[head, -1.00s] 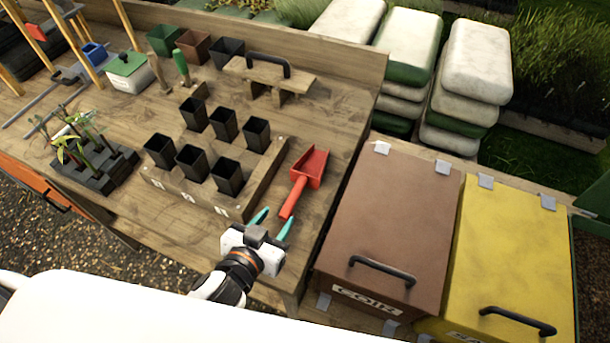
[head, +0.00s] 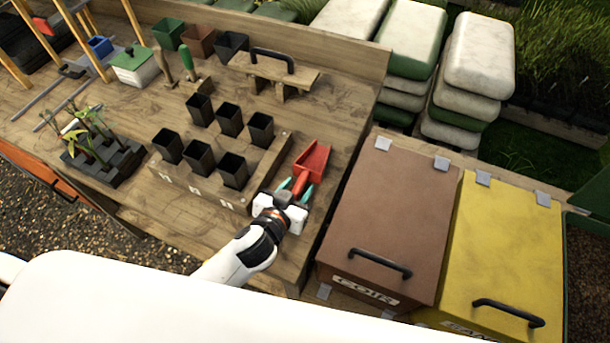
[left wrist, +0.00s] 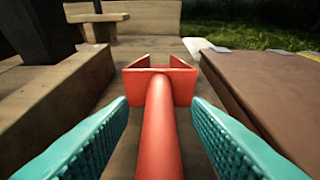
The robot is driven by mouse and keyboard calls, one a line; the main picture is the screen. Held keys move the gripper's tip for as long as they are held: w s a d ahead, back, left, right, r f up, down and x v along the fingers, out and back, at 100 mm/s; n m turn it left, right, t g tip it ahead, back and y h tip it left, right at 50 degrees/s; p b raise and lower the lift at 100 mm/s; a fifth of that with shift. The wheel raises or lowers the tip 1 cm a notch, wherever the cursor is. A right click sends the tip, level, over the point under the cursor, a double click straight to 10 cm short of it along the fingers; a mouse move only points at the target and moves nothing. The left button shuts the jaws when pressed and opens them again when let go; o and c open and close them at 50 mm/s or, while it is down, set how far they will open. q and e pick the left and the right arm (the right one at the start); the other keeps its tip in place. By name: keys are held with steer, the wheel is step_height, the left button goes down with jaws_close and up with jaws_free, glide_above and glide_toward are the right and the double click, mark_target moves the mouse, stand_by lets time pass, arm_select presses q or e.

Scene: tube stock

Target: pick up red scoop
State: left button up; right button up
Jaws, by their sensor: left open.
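The red scoop (head: 311,160) lies on the wooden bench top near its right edge, with its pan pointing away from me and its handle toward me. My left gripper (head: 296,187) is open, its two teal fingers on either side of the scoop's handle. In the left wrist view the red scoop (left wrist: 158,85) runs up the middle, its handle between the open left gripper's fingertips (left wrist: 158,110). Gaps show between the handle and both fingers. My right gripper is not in view.
A wooden rack (head: 206,186) with several black pots stands just left of the scoop. To the right are a brown COIR bin (head: 385,220) and a yellow bin (head: 505,245), both lidded. A wooden float with a black handle (head: 272,68) lies farther back.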

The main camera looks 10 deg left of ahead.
arm_select(q)
jaws_close()
steer(key=shift+r, duration=0.1)
